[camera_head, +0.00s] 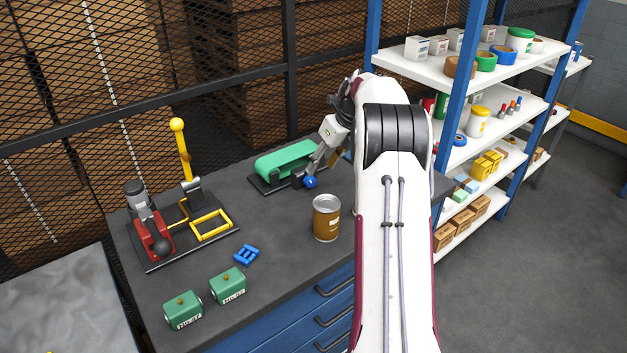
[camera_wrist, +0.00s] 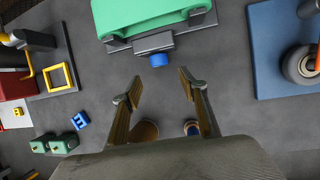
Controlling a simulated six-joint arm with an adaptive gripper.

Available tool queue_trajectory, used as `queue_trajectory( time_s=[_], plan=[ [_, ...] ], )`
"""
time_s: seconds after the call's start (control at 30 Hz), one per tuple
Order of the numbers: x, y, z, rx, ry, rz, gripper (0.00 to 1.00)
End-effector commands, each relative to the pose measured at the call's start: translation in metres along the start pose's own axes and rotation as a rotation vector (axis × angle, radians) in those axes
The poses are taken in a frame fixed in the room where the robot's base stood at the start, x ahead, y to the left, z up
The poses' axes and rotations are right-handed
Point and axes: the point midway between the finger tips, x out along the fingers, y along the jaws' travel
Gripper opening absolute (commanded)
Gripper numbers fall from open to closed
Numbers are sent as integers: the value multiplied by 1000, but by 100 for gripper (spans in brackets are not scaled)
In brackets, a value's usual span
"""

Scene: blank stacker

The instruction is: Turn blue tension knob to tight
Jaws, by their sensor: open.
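The blue tension knob (camera_head: 310,182) sits on the front of a small dark box below the green belt unit (camera_head: 285,160). In the wrist view the knob (camera_wrist: 159,60) is ahead of my gripper (camera_wrist: 160,78), roughly centred between the fingertips and slightly beyond them. My gripper is open, with nothing between its fingers. In the head view the gripper (camera_head: 314,172) is close by the knob, partly hidden by my arm. Whether a fingertip touches the knob cannot be told. I see no readable tight marking.
A brown can (camera_head: 327,220) stands in front of the belt unit. A red and yellow press (camera_head: 160,235) is at left, with a blue part (camera_head: 246,255) and two green blocks (camera_head: 228,283) nearer. A blue mat (camera_wrist: 275,60) with a wheel lies right in the wrist view.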

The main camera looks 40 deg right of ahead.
Motion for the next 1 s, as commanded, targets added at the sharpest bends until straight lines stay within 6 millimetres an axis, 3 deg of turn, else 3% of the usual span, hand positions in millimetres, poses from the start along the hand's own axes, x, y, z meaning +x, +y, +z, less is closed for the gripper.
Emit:
queue_trajectory(
  time_s=[0.47,1.0],
  plan=[
    [6,0,0,1,-1,1,43],
    [62,0,0,2,-1,2,43]
  ],
)
